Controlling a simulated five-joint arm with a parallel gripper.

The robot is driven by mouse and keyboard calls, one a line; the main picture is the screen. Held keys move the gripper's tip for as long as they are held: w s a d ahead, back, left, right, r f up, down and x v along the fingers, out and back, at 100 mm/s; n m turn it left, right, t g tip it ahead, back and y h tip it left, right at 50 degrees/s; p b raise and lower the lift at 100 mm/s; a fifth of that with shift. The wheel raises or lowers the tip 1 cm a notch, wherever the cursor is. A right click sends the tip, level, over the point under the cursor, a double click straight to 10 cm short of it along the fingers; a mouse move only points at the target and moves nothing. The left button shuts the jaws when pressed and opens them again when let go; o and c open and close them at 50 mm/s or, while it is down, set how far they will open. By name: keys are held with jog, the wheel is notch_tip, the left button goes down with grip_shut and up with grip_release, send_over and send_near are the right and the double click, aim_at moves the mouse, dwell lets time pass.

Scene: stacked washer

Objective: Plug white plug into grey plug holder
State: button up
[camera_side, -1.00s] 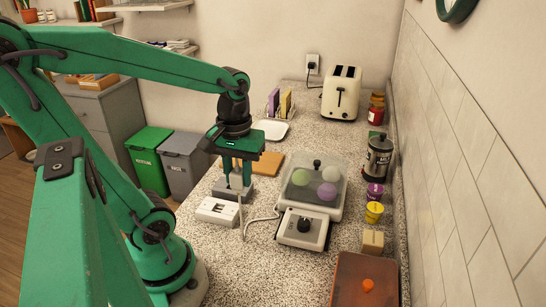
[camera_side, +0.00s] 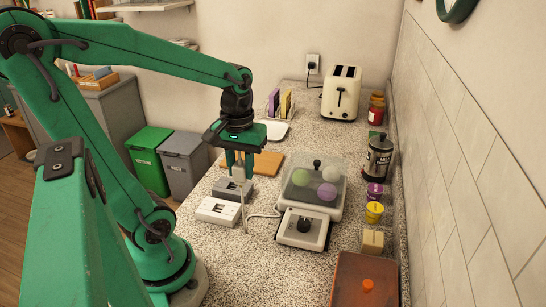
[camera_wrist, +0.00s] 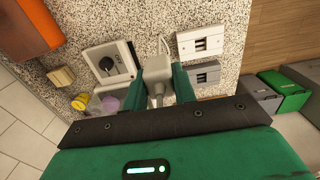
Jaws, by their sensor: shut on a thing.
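My gripper (camera_side: 238,167) is shut on the white plug (camera_side: 238,174), its cord hanging down. In the wrist view the plug (camera_wrist: 156,88) sits between the green fingers (camera_wrist: 160,88). The grey plug holder (camera_side: 226,188) lies on the counter just below and behind the plug in the side view, partly covered by the plug and cord. In the wrist view the grey holder (camera_wrist: 205,74) shows its dark slots to the right of the plug, apart from it. The plug appears above the holder; the exact height is hard to tell.
A white plug holder (camera_side: 218,211) lies in front of the grey one. A white appliance with a black knob (camera_side: 303,228) and a clear-lidded box (camera_side: 312,185) stand to the right. A wooden board (camera_side: 262,163) lies behind. The counter's left edge is close.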

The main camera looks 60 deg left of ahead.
jog(key=w+a+f, duration=0.1)
jog(key=a+f, duration=0.2)
jog(key=a, duration=0.5)
jog(key=w+a+f, duration=0.2)
jog(key=a+f, duration=0.2)
jog(key=a, duration=0.4)
jog(key=shift+w+a+f, duration=0.15)
jog(key=shift+a+f, duration=0.05)
jog(key=shift+a, duration=0.05)
jog(key=shift+f, duration=0.2)
jog(key=shift+f, duration=2.4)
jog(key=shift+f, duration=1.4)
dwell(1.0)
jog(key=o, duration=1.1)
jog(key=shift+c, duration=0.2)
